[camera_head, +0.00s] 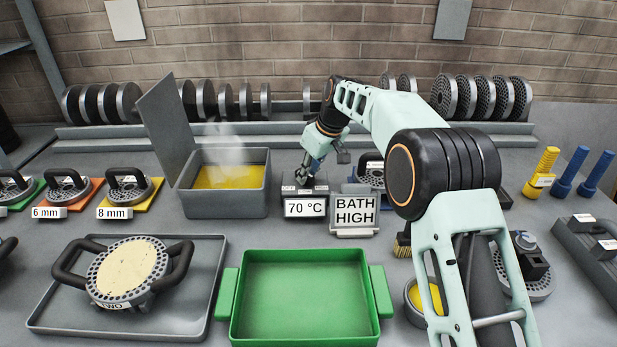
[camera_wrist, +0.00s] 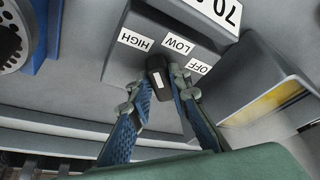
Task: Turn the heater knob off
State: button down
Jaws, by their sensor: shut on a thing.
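My gripper (camera_wrist: 158,84) is shut on the knob, one finger on each side. I cannot tell which label the knob points to. In the head view my gripper (camera_head: 308,174) reaches down onto the box behind the 70 °C display (camera_head: 305,208); the knob is hidden there.
A steaming grey bath (camera_head: 225,207) with yellow liquid and an open lid stands left of the heater box. A BATH HIGH sign (camera_head: 354,212) stands to its right. A green tray (camera_head: 305,257) and a grey tray (camera_head: 205,312) holding a round die (camera_head: 128,271) lie in front.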

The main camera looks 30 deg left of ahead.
jog(key=m, duration=0.2)
jog(key=m+t, duration=0.1)
jog(key=m+t+h, duration=0.1)
jog(key=m, duration=0.1)
jog(key=shift+s+a+m, duration=0.2)
jog(key=shift+s+m, duration=0.1)
jog(key=shift+s, duration=0.05)
jog(key=m, duration=0.2)
jog(key=m+h+p, duration=0.1)
jog(key=m, duration=0.1)
jog(key=m+t+h+p, duration=0.1)
jog(key=m, duration=0.1)
jog(key=shift+s+a+r, duration=0.1)
jog(key=shift+a+r, duration=0.1)
jog(key=shift+a, duration=0.1)
jog(key=m+p, duration=0.1)
jog(key=m, duration=0.1)
jog(key=m+h+p, duration=0.1)
jog(key=shift+a+f+m+h+p, duration=0.1)
jog(key=shift+a+m+h+p, duration=0.1)
jog(key=shift+m+h+p, duration=0.15)
jog(key=shift+m+h, duration=0.35)
jog(key=shift+m, duration=0.7)
jog(key=shift+a+f+m+h+p, duration=0.15)
jog(key=shift+m+h+p, duration=0.2)
jog(key=shift+m, duration=0.55)
jog(key=c, duration=1.8)
grip_release()
jog(key=shift+n, duration=0.6)
